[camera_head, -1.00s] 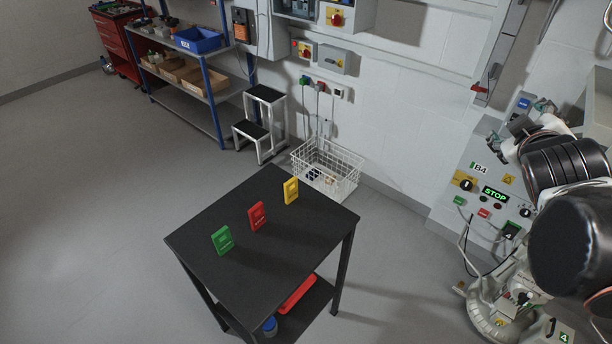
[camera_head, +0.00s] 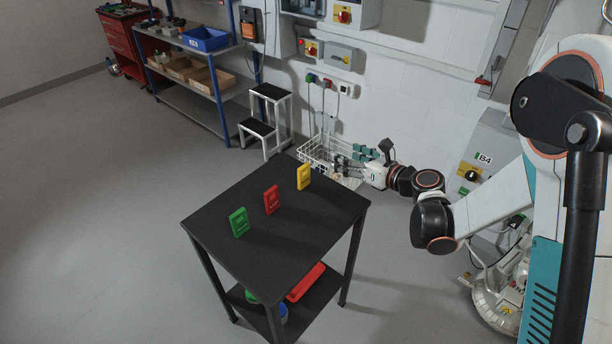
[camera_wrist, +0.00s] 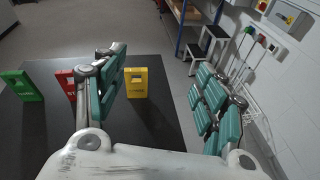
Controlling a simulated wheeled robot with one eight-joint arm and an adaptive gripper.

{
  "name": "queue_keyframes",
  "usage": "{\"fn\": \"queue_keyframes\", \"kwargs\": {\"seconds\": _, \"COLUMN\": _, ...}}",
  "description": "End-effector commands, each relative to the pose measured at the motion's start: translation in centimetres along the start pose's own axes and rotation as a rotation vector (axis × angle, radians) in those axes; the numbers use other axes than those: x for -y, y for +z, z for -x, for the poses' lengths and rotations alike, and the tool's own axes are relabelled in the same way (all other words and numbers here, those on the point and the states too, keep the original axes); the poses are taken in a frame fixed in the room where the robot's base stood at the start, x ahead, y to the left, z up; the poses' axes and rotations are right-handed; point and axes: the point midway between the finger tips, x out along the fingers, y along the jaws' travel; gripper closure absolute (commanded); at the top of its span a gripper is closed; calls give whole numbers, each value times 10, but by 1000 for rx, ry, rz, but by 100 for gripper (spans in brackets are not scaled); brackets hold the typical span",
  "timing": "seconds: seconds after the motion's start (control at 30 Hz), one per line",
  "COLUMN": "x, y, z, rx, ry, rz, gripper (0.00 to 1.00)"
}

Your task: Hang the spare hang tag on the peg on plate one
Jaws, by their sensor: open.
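Three upright tags stand in a row on a black table (camera_head: 262,258): green (camera_head: 239,222), red (camera_head: 271,199) and yellow (camera_head: 304,177). I cannot tell which is the spare. My gripper (camera_head: 352,160) is open and empty, beyond the table's far right edge, near the yellow tag but apart from it. In the wrist view the yellow tag (camera_wrist: 136,83) shows between the spread fingers, beside the left one. The red tag (camera_wrist: 66,82) is partly hidden by that finger, and the green tag (camera_wrist: 22,86) is further left. I cannot make out plate one or its peg.
A white wire basket (camera_head: 316,152) stands on the floor by the wall, behind my gripper. The table's lower shelf holds a red tray (camera_head: 306,281). A step stool (camera_head: 270,112) and a blue shelf rack (camera_head: 215,88) stand at the back. Floor left of the table is clear.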

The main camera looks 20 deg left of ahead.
Motion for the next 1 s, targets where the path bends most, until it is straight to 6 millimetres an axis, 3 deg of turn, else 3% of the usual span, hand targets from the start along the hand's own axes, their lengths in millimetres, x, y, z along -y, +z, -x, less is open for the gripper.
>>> {"fn": "queue_keyframes", "kwargs": {"seconds": 0.03, "x": -4, "y": -24, "z": -8, "rx": -42, "ry": 29, "rz": 52, "gripper": 35}}
{"fn": "queue_keyframes", "kwargs": {"seconds": 0.1, "x": -9, "y": -49, "z": -13, "rx": -93, "ry": 63, "rz": 114, "gripper": 35}}
{"fn": "queue_keyframes", "kwargs": {"seconds": 0.2, "x": -14, "y": -73, "z": -17, "rx": -140, "ry": 96, "rz": 169, "gripper": 35}}
{"fn": "queue_keyframes", "kwargs": {"seconds": 0.3, "x": -16, "y": -85, "z": -23, "rx": -161, "ry": 111, "rz": 193, "gripper": 35}}
{"fn": "queue_keyframes", "kwargs": {"seconds": 0.7, "x": -23, "y": -98, "z": -90, "rx": -163, "ry": 113, "rz": 196, "gripper": 35}}
{"fn": "queue_keyframes", "kwargs": {"seconds": 1.0, "x": -25, "y": -99, "z": -108, "rx": -162, "ry": 112, "rz": 194, "gripper": 35}}
